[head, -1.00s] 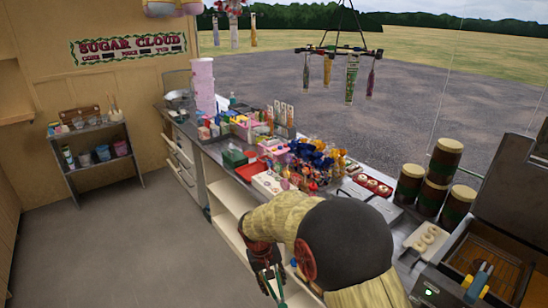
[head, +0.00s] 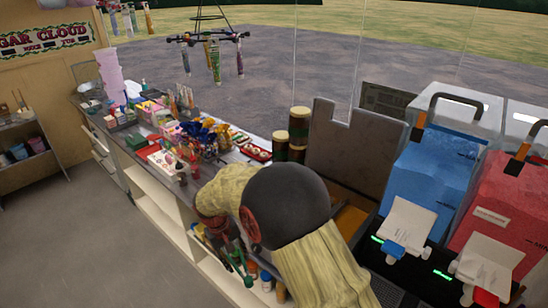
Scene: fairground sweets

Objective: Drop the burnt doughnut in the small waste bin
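My gripper (head: 238,262) hangs low in front of the counter's open shelves, at the end of my arm. It is small and partly covered by the arm, so I cannot tell whether it is open or shut or holds anything. A red tray (head: 257,153) with pale round items, perhaps doughnuts, lies on the counter behind my arm. I cannot make out a burnt doughnut. I cannot pick out a small waste bin either; my arm hides part of the counter and shelves.
The counter (head: 215,167) is crowded with sweets. Brown-and-green canisters (head: 298,130) stand behind my arm. A blue drink machine (head: 432,165) and a red one (head: 515,195) stand at right. A hanging rack (head: 212,38) is above. The grey floor (head: 90,240) at left is clear.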

